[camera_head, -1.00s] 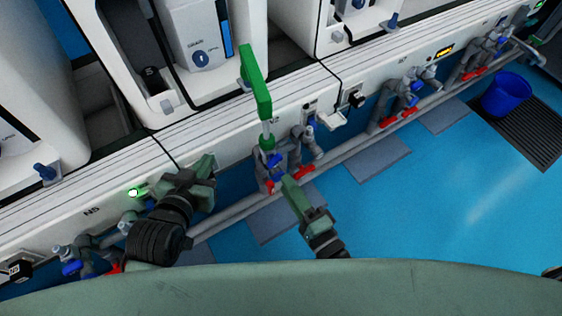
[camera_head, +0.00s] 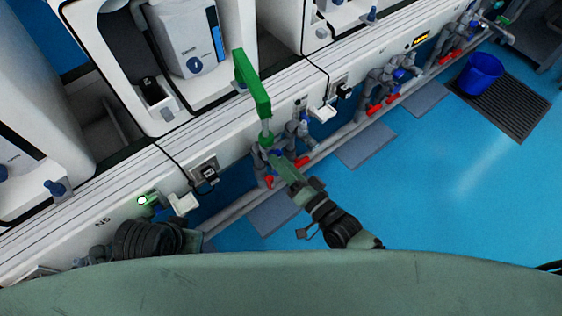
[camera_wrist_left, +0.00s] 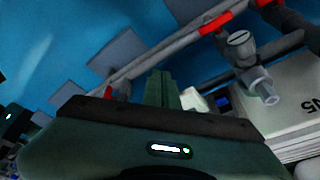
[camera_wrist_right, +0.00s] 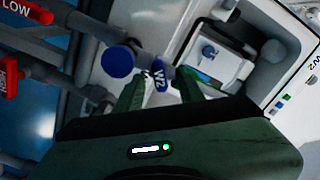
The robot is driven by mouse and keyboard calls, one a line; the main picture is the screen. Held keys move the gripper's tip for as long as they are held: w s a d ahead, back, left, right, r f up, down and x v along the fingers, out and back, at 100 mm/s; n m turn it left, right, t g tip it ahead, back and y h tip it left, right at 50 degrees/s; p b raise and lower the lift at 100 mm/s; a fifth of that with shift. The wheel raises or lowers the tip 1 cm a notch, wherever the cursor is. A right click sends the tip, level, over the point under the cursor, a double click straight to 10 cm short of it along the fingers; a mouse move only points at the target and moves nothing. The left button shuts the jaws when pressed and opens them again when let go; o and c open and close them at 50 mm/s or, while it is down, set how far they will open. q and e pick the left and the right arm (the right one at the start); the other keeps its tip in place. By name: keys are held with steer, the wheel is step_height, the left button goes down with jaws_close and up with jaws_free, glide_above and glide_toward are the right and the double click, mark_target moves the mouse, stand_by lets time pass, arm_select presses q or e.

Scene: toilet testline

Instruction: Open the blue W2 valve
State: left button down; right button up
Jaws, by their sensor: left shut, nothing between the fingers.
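In the head view my right gripper (camera_head: 281,163) is at the pipework below the bench front, mostly covering the valve. My left gripper (camera_wrist_left: 162,88) is shut and empty, with its fingers together over the floor and pipes in the left wrist view. In the head view its fingers are hidden.
A round blue knob (camera_wrist_right: 118,62) is beside the W2 handle, with a red LOW handle (camera_wrist_right: 28,11) further left. A tall green part (camera_head: 252,85) rises above the valve. A blue bucket (camera_head: 480,74) stands on the right. Blue floor in front is clear.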

arm_select(q)
steer(key=shift+r, duration=0.2)
arm_select(e)
steer(key=shift+w+a, duration=0.2)
steer(key=shift+w, duration=0.05)
jaws_close()
steer(key=n+p, duration=0.3)
steer(key=n, duration=0.4)
steer(key=shift+n, duration=0.3)
arm_select(q)
step_height(320, 180, down, 13)
steer(key=shift+r+g+p, duration=0.15)
steer(key=shift+g+p, duration=0.15)
arm_select(e)
steer(key=shift+n, duration=1.6)
arm_select(q)
steer(key=shift+d, duration=0.1)
